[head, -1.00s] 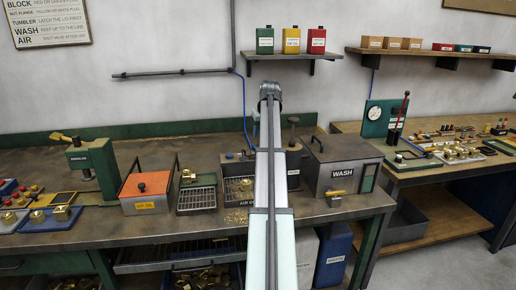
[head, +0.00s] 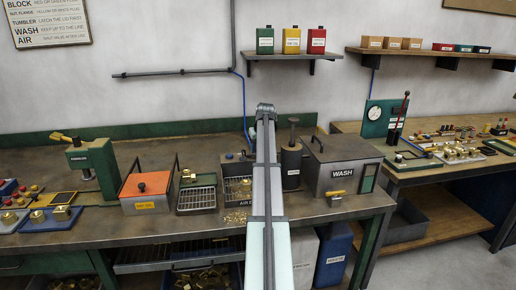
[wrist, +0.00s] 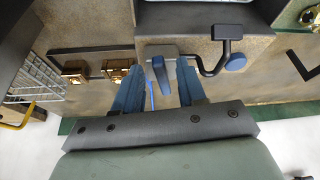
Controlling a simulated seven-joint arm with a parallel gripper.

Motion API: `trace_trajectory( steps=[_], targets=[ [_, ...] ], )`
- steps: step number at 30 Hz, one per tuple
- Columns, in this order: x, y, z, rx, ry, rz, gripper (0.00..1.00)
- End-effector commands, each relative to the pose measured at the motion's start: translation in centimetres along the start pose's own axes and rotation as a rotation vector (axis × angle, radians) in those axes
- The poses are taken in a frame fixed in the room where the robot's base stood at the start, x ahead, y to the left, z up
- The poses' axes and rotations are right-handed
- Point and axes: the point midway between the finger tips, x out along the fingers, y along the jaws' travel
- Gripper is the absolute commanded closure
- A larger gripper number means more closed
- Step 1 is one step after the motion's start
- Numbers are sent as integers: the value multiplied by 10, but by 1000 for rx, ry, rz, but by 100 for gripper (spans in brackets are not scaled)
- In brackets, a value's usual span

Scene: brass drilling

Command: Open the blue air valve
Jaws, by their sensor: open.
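In the wrist view, the blue valve lever (wrist: 161,74) sits on a small grey block fixed to the bench. A thin blue hose shows beside it. My gripper (wrist: 158,72) is open, its two blue fingers reaching down on either side of the lever. The lever stands between the fingers with a gap on each side, nearer the right finger. I cannot tell how high the fingertips are above the bench. In the head view, my arm hides the gripper and the valve.
Two brass pieces (wrist: 115,72) lie to the left. The grey WASH box (head: 340,172) stands right of my arm, and the orange-lidded box (head: 146,190) left of it.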

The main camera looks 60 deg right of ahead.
Motion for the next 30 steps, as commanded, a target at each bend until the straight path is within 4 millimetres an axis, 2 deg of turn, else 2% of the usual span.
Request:
trace_trajectory(
  steps=[2, 15, 23, 30],
  targets=[
    [0, 0, 0, 0, 0, 0, 60],
    [0, 0, 0, 0, 0, 0, 100],
    [0, -1, 0, 10, 0, 4, 100],
    [0, -6, 0, 129, -1, 55, 100]
  ],
)
